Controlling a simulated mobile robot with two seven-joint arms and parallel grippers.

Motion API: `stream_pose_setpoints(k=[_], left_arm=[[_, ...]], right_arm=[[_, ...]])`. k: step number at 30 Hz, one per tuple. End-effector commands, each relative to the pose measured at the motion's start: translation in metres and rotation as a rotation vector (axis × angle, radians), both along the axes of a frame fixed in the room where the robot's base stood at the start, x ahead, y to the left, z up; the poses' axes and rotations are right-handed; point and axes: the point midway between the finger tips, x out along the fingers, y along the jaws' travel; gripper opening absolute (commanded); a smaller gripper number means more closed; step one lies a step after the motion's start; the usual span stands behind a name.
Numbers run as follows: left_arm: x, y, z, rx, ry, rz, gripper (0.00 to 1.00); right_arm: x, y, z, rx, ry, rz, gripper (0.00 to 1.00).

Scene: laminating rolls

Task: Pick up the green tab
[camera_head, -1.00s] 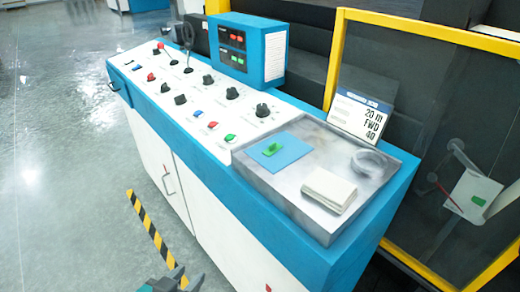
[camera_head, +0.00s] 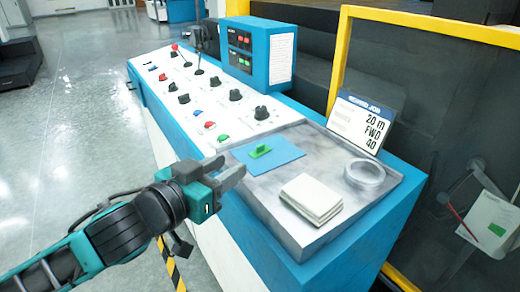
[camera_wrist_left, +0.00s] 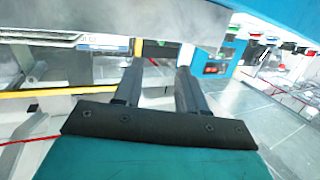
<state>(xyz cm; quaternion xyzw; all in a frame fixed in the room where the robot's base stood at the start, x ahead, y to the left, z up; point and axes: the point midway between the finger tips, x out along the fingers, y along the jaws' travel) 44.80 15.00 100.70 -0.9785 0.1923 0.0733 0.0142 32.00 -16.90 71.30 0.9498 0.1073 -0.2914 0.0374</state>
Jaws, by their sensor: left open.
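The green tab (camera_head: 260,151) lies on a blue mat (camera_head: 285,155) on the grey metal tray at the near end of the console. My left gripper (camera_head: 238,168) is open and empty, left of the mat in the head view and close to the console's edge. Its two fingers (camera_wrist_left: 158,85) show apart in the left wrist view, with nothing between them. The tab cannot be made out in the left wrist view. My right gripper is not in view.
A folded white cloth (camera_head: 312,197) and a clear ring (camera_head: 365,173) lie on the metal tray (camera_head: 270,205). A job sign (camera_head: 360,122) stands at its back edge. Knobs and buttons (camera_head: 210,125) cover the panel beyond. A yellow-framed guard (camera_head: 435,22) stands behind.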

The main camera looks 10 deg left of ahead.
Motion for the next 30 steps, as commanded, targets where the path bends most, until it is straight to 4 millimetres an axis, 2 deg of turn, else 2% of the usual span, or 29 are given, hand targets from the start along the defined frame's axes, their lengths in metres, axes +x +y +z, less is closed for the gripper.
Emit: stream_pose_setpoints(k=[6, 14, 24, 30], left_arm=[[0.03, -0.012, -0.004, -0.002, -0.001, 0.0, 0.41], [0.043, -0.018, -0.006, 0.0, -0.001, -0.001, 0.41], [0.082, -0.031, -0.011, -0.001, 0.0, 0.0, 0.41], [0.088, -0.034, -0.012, 0.0, 0.001, -0.001, 0.41]], right_arm=[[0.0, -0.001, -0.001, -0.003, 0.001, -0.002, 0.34], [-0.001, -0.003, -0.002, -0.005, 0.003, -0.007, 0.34], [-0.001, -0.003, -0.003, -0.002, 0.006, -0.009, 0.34], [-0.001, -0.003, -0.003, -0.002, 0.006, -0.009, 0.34]])
